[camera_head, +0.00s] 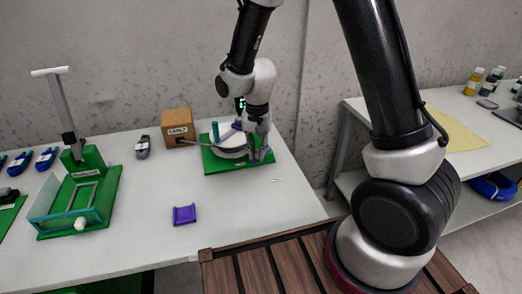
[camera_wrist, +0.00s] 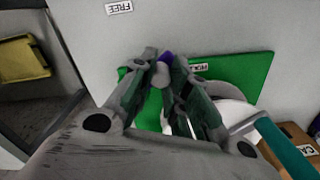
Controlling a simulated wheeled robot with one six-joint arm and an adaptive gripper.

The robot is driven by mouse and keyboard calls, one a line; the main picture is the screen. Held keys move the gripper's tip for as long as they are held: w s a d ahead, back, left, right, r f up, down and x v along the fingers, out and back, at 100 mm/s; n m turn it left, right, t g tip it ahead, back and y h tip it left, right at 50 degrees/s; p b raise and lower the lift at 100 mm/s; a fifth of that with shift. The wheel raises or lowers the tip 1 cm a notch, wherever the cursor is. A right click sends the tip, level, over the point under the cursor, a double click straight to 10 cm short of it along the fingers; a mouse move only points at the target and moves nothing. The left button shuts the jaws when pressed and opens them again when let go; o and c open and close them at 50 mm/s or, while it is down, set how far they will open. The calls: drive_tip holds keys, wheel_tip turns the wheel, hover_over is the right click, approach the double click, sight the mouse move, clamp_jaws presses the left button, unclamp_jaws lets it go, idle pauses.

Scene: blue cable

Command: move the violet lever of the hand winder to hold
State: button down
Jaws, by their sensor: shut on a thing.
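The hand winder has a green base (camera_head: 212,163), a white drum (camera_head: 232,146) and a teal crank handle (camera_head: 215,131). My gripper (camera_wrist: 164,58) is shut on the violet lever (camera_wrist: 166,57); only the lever's violet tip shows between the fingertips. A HOLD label (camera_wrist: 198,67) lies just right of the fingertips. A FREE label (camera_wrist: 118,7) lies farther off at upper left. In the head view, my gripper (camera_head: 260,150) is at the winder's right side.
A brown cable box (camera_head: 177,122) stands left of the winder. A violet bracket (camera_head: 184,214) lies in front on the white table (camera_head: 140,240). A green press-like fixture (camera_head: 85,195) stands at left. Another table with bottles and a yellow cloth (camera_head: 452,130) is at right.

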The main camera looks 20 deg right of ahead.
drive_tip(key=shift+w+a+m, duration=0.3)
drive_tip(key=shift+w+m, duration=0.2)
drive_tip(key=shift+m, duration=0.6)
drive_tip(key=c, duration=1.3)
unclamp_jaws()
drive_tip(key=shift+r, duration=0.1)
drive_tip(key=shift+r, duration=3.9)
